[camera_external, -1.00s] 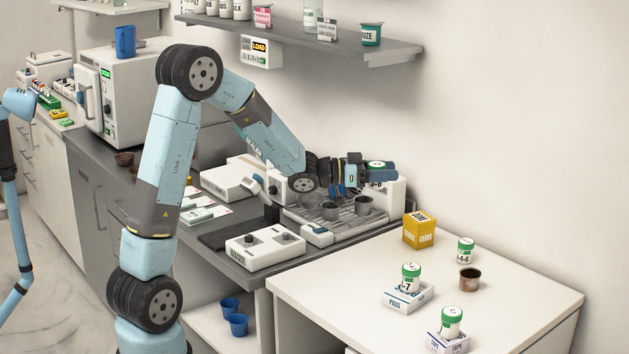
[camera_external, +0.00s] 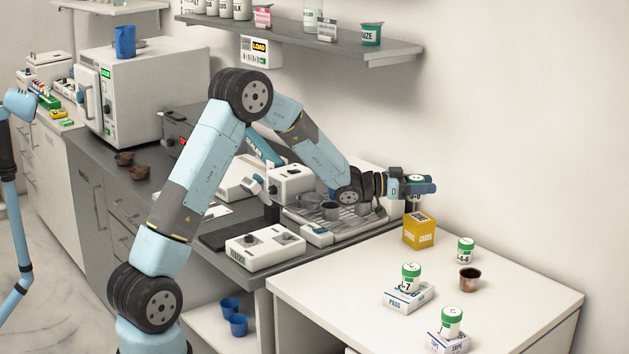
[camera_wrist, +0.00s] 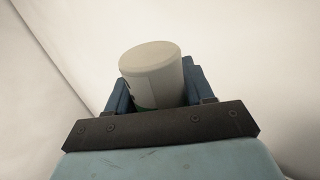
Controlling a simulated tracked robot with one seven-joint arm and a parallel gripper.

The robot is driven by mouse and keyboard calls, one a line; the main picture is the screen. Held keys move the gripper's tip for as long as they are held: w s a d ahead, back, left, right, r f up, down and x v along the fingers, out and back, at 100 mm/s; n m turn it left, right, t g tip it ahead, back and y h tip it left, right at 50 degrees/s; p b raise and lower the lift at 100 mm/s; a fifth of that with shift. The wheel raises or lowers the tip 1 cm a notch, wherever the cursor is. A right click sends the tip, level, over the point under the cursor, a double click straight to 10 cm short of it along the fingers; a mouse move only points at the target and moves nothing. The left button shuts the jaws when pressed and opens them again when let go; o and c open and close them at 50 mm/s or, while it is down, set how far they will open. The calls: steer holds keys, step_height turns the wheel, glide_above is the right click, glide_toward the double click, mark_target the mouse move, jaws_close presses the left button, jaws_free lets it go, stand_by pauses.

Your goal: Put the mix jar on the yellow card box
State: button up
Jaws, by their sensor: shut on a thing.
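My gripper (camera_external: 418,187) is shut on a white jar with a green lid, taken as the mix jar (camera_external: 412,205). Its label cannot be read, and the fingers hide its middle. In the wrist view the pale end of the jar (camera_wrist: 152,62) shows between the fingers, with a green strip low down. The yellow card box (camera_external: 419,233) stands on the white table, near its back left corner. In the external view the jar appears just above the box, apart from it; exact depth is unclear.
On the white table (camera_external: 340,290) stand a green-lidded jar (camera_external: 465,251), a brown cup (camera_external: 469,280), and two more green-lidded jars on small boxes (camera_external: 408,297) (camera_external: 448,343). A coffee-machine-like tray (camera_external: 350,222) is left of the box. A shelf (camera_external: 390,52) hangs above.

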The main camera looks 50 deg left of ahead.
steer(key=shift+w+d+f, duration=0.1)
steer(key=shift+w+f, duration=1.05)
steer(key=shift+f, duration=1.75)
steer(key=shift+f, duration=0.1)
steer(key=o, duration=1.1)
steer(key=shift+o, duration=0.2)
